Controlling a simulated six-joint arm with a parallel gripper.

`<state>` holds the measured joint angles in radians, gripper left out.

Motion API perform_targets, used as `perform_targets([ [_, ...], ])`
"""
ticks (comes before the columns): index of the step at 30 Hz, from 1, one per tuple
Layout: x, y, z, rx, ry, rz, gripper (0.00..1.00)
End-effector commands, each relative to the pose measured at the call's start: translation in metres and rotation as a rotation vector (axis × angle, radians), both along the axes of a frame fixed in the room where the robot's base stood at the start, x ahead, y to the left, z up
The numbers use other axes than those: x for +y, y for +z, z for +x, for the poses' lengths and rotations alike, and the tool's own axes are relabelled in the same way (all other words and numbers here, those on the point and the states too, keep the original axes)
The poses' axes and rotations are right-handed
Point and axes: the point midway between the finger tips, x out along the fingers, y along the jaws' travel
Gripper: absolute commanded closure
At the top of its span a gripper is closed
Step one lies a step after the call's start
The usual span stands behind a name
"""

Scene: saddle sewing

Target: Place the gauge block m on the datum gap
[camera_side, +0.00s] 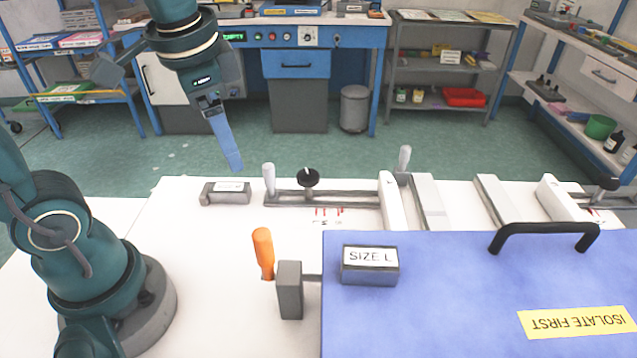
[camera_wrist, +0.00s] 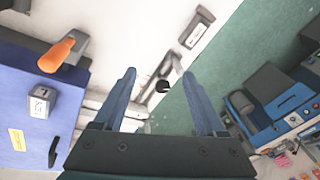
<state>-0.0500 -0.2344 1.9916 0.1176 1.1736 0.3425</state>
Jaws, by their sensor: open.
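A small grey block with a white label (camera_side: 226,197) lies on the white table at the back left; its lettering is too small to read, so I cannot confirm it is gauge block m. It also shows near the top of the wrist view (camera_wrist: 191,39). Another grey block, labelled SIZE L (camera_side: 369,274), sits on the blue panel. Pale bars (camera_side: 429,203) and (camera_side: 494,201) stand apart with an open space between them, but no marking identifies the datum gap. My gripper (camera_side: 234,167) is open and empty, raised near the labelled block; its spread fingers show in the wrist view (camera_wrist: 159,73).
A blue panel (camera_side: 450,310) with a black handle (camera_side: 545,230) and yellow ISOLATE FIRST label covers the front right. An orange-handled clamp (camera_side: 263,253) stands at its left edge. A rail with a white lever (camera_side: 269,179) and black knob (camera_side: 308,178) lies right of the labelled block.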

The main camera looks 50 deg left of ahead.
Motion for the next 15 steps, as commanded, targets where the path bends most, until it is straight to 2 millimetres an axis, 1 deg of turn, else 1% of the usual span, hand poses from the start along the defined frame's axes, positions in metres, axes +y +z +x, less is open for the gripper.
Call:
perform_targets([
  [1, -0.006, 0.000, -0.011, -0.056, 0.040, -0.028, 0.27],
  [6, -0.023, -0.007, -0.036, -0.201, 0.172, -0.132, 0.27],
  [9, -0.029, -0.013, -0.044, -0.258, 0.228, -0.182, 0.27],
  [15, -0.034, -0.019, -0.051, -0.303, 0.278, -0.229, 0.27],
])
